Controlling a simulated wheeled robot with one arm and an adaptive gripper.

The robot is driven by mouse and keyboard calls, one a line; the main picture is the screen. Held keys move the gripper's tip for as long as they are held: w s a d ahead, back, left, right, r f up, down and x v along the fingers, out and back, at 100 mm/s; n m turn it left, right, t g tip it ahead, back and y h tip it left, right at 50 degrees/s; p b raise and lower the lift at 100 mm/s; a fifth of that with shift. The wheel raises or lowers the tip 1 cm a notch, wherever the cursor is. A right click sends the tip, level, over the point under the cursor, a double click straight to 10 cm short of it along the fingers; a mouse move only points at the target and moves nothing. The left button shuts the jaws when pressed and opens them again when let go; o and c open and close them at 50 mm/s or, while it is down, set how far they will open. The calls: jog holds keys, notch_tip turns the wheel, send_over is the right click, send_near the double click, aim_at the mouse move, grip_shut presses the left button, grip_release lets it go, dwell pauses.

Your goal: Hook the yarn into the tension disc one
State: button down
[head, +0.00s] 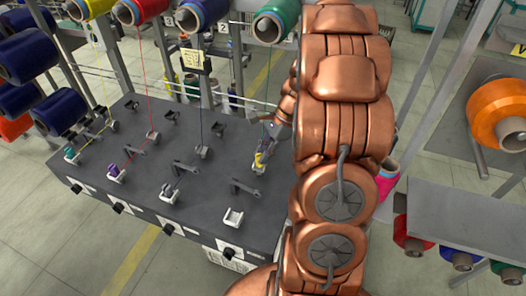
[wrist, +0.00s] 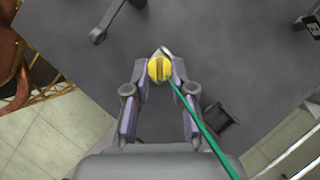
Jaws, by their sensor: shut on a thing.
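My gripper (wrist: 160,75) is shut on a small yellow piece (wrist: 159,68) with a dark slot, held between its purple-grey finger pads above the dark machine top. The green yarn (wrist: 205,125) runs taut from the yellow piece to the lower right in the wrist view. In the head view the yellow piece (head: 259,160) shows left of my copper arm, which hides much of that area. The green yarn spool (head: 275,24) hangs above.
The dark machine top (head: 140,185) carries several dark levers, one (head: 245,188) near my gripper, and an empty white cradle (head: 233,217) at its front right. Other yarns come down from spools to discs at left. A rack with an orange spool (head: 500,112) stands at right.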

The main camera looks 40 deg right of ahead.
jog(key=shift+f, duration=0.35)
jog(key=shift+a, duration=0.1)
jog(key=shift+s+a+r+b, duration=0.1)
jog(key=shift+s+a, duration=0.35)
jog(key=shift+a, duration=0.25)
jog(key=shift+s+a+r+b, duration=0.1)
jog(key=shift+s+a, duration=0.3)
jog(key=shift+a, duration=0.3)
jog(key=shift+s+a+b, duration=0.1)
jog(key=shift+s+a, duration=0.35)
jog(key=shift+a, duration=0.25)
jog(key=shift+r, duration=0.1)
jog(key=shift+s+a+r+p, duration=0.15)
jog(key=shift+r+p, duration=0.25)
jog(key=shift+r, duration=0.35)
jog(key=shift+a+r+p, duration=0.1)
jog(key=shift+r+p, duration=0.3)
jog(key=shift+r, duration=0.35)
jog(key=shift+s+a+r+p, duration=0.15)
jog(key=shift+r+p, duration=0.25)
jog(key=shift+r, duration=0.35)
